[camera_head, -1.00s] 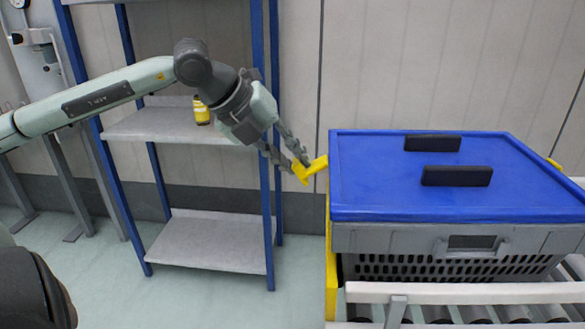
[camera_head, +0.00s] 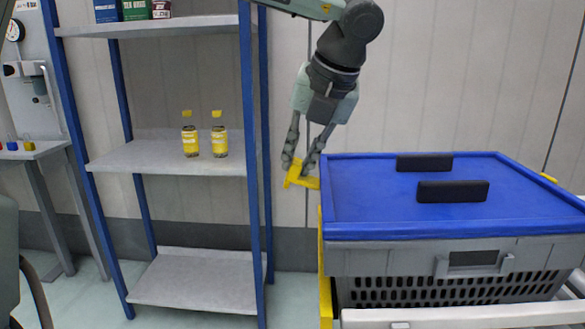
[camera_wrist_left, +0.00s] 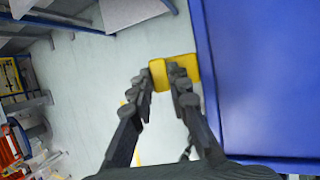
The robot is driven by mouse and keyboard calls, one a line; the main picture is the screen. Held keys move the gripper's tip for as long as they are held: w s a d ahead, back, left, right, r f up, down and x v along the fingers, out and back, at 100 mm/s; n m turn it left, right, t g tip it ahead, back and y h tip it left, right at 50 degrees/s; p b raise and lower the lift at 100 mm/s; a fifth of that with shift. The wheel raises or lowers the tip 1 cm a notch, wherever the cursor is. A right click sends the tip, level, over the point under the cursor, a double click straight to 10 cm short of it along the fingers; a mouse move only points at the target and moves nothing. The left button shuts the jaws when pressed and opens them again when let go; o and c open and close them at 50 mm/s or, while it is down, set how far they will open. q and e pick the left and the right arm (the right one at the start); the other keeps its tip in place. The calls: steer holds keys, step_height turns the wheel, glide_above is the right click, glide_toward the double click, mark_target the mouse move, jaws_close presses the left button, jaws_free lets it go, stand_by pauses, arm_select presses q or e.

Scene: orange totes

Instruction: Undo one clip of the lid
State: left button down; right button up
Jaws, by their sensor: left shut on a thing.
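A grey crate (camera_head: 420,289) with a blue lid (camera_head: 360,208) stands at the right in the head view. The lid also fills the right side of the left wrist view (camera_wrist_left: 265,75). A yellow clip (camera_head: 303,179) sticks out from the lid's left edge, and it shows in the left wrist view (camera_wrist_left: 188,69) as well. My left gripper (camera_head: 303,168) reaches down from above and is shut on this clip. Its fingers (camera_wrist_left: 163,76) partly cover the clip in the wrist view. Another yellow clip (camera_head: 549,178) shows at the lid's far right edge. My right gripper is not in view.
Two black handles (camera_head: 453,191) stand on the lid. A blue-posted shelf (camera_head: 200,275) with bottles (camera_head: 191,140) and boxes stands left of the crate, close to my left gripper. A roller conveyor (camera_head: 450,318) lies under the crate. Floor is open between shelf and crate.

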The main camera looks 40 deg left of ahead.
arm_select(q)
steer(key=shift+w+d+r+g+y, duration=0.2)
steer(key=shift+d+g+y, duration=0.25)
steer(key=shift+y, duration=0.25)
steer(key=c, duration=1.4)
jaws_free()
steer(key=shift+c, duration=0.2)
steer(key=v, duration=0.7)
steer(key=shift+d+r, duration=0.1)
